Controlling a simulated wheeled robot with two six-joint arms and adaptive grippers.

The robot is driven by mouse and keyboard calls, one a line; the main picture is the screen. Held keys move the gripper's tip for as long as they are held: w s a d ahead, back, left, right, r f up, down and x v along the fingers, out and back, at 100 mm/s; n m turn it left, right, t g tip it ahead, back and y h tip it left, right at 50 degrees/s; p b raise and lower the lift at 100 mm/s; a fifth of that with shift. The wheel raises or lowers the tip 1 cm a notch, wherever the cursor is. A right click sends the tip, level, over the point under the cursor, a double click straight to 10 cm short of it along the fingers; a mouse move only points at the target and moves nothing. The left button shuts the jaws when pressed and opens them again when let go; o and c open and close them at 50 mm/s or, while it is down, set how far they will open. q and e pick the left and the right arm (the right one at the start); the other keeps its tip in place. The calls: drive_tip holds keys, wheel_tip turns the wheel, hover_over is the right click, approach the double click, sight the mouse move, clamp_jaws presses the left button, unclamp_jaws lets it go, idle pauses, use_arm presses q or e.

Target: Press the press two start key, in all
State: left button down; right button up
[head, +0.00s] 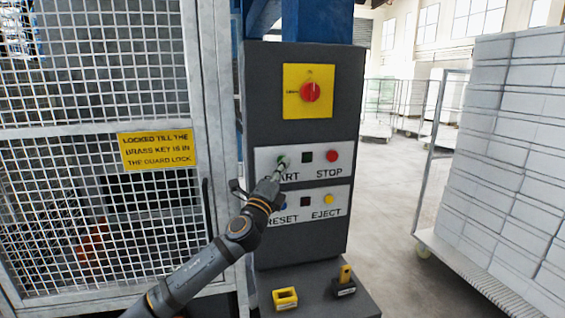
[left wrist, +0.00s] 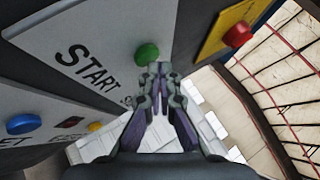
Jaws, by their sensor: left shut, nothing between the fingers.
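The green start key (head: 282,160) sits at the left of the upper white label plate on the dark grey control column (head: 300,240). The word START is below it, partly covered by my left gripper (head: 278,174). That gripper is shut and empty, its fingertips right at the green key. In the left wrist view the green key (left wrist: 147,54) shows just beyond the closed fingertips (left wrist: 157,72). I cannot tell whether the tips touch it or whether it is pushed in. No press number is readable. My right gripper is not in view.
The red stop key (head: 332,156) is right of START. Below are the blue reset key (head: 280,209) and yellow eject key (head: 328,199). A red rotary switch (head: 310,92) is above. A mesh guard (head: 90,80) stands left; a loaded cart (head: 515,150) stands right.

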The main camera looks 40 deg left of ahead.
use_arm(q)
drive_tip(key=shift+w+a, duration=0.25)
drive_tip(key=shift+a, duration=0.05)
idle(0.6)
drive_tip(key=shift+s+d, duration=0.1)
drive_tip(key=shift+d, duration=0.05)
drive_tip(key=shift+s+d, duration=0.45)
drive_tip(key=shift+d, duration=0.1)
idle(0.3)
drive_tip(key=s+d, duration=0.3)
drive_tip(key=shift+s+d, duration=0.1)
drive_tip(key=shift+d, duration=0.2)
idle(0.7)
